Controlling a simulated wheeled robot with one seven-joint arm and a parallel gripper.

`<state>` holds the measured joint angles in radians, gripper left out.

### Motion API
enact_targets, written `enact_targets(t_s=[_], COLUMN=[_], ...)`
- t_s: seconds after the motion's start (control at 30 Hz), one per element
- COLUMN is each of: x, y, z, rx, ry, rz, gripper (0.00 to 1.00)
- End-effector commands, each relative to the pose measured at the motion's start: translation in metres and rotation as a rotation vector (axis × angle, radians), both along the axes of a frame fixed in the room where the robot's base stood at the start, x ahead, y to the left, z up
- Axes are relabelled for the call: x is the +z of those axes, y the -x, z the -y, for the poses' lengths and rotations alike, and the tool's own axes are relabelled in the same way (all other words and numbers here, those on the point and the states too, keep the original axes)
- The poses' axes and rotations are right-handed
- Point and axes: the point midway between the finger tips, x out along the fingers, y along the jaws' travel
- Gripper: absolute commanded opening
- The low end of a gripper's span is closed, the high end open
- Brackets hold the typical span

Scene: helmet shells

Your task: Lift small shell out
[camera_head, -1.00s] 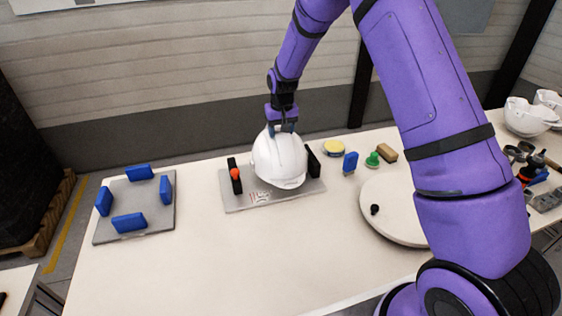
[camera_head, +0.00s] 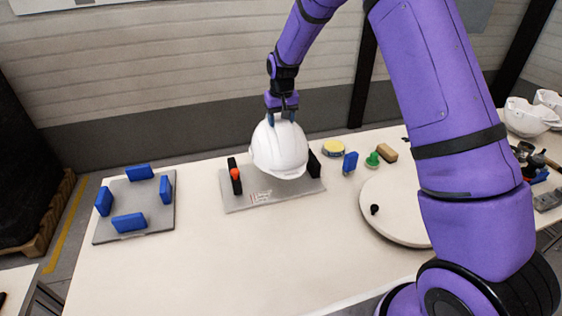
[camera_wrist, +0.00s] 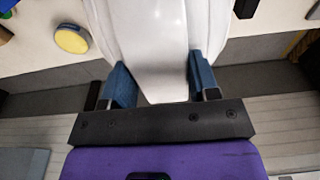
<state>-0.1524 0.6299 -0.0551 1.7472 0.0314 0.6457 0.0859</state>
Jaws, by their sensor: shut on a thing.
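The small shell is a white helmet shell (camera_head: 279,150) in the head view, just above the grey plate (camera_head: 262,201) with its two black uprights. My gripper (camera_head: 281,118) is at the shell's top rear edge, shut on it. In the wrist view the white shell (camera_wrist: 150,45) fills the space between the two blue fingers (camera_wrist: 160,85), which press on its sides. The shell's lower edge looks clear of the plate. The left black upright (camera_head: 234,176) carries an orange-red knob. The right black upright (camera_head: 314,163) is partly hidden behind the shell.
A grey plate with several blue blocks (camera_head: 140,172) lies at the left of the table. To the right are a yellow disc (camera_head: 333,148), a blue block (camera_head: 350,162), a green knob (camera_head: 373,159) and a round white turntable (camera_head: 390,225). The table's front middle is clear.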

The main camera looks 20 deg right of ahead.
Motion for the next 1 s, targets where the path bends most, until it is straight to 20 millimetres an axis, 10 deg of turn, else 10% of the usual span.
enact_targets(t_s=[1.0], x=[0.044], y=[0.000], z=[0.000], rx=[0.000], ry=[0.000], rz=[0.002], gripper=[0.22])
